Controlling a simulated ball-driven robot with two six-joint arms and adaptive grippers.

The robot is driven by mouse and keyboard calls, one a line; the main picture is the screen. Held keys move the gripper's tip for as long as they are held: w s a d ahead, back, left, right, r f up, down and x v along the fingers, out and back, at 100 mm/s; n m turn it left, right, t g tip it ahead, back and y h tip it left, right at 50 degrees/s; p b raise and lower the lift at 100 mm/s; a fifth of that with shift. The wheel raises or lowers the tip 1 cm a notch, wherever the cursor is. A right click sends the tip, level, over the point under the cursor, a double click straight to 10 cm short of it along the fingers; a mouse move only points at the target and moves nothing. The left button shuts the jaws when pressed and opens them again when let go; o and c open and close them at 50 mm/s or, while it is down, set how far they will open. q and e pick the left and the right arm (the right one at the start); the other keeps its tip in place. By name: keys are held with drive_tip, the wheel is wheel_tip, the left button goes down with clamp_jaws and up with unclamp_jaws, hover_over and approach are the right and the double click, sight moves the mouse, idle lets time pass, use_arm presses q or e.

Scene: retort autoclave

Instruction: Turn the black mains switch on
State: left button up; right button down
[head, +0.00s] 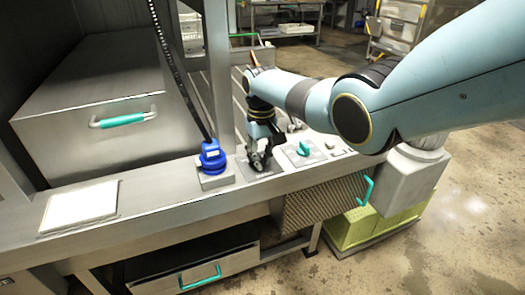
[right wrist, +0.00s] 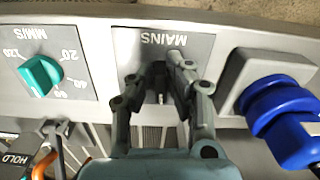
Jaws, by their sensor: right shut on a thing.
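The mains panel (right wrist: 155,40) is a dark plate lettered "MAINS", upside down in the right wrist view. It also shows in the head view (head: 268,174) on the grey console ledge. My right gripper (head: 260,162) reaches down onto this plate. In the right wrist view its fingers (right wrist: 158,76) are closed in around the black mains switch, just below the lettering. The fingers mostly hide the switch, so its on or off position cannot be told. My left gripper is not in view.
A blue plug (head: 212,157) stands close to the left of my right gripper. A teal knob (head: 303,149) on a scaled plate is close on its right. A white sheet (head: 80,206) lies on the ledge. A perforated basket (head: 325,205) hangs below in front.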

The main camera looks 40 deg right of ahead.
drive_tip(key=m, duration=0.2)
drive_tip(key=m+p, duration=0.1)
drive_tip(key=m, duration=0.1)
drive_tip(key=shift+w+a+m, duration=0.1)
drive_tip(key=shift+a+m, duration=0.2)
drive_tip(key=shift+a, duration=0.05)
drive_tip(key=m, duration=0.5)
drive_tip(key=shift+w+a+m, duration=0.25)
drive_tip(key=shift+w+m, duration=0.05)
drive_tip(key=c, duration=1.3)
unclamp_jaws()
drive_tip(key=shift+r, duration=0.1)
wheel_tip(320, 180, up, 12)
drive_tip(key=shift+f, duration=0.1)
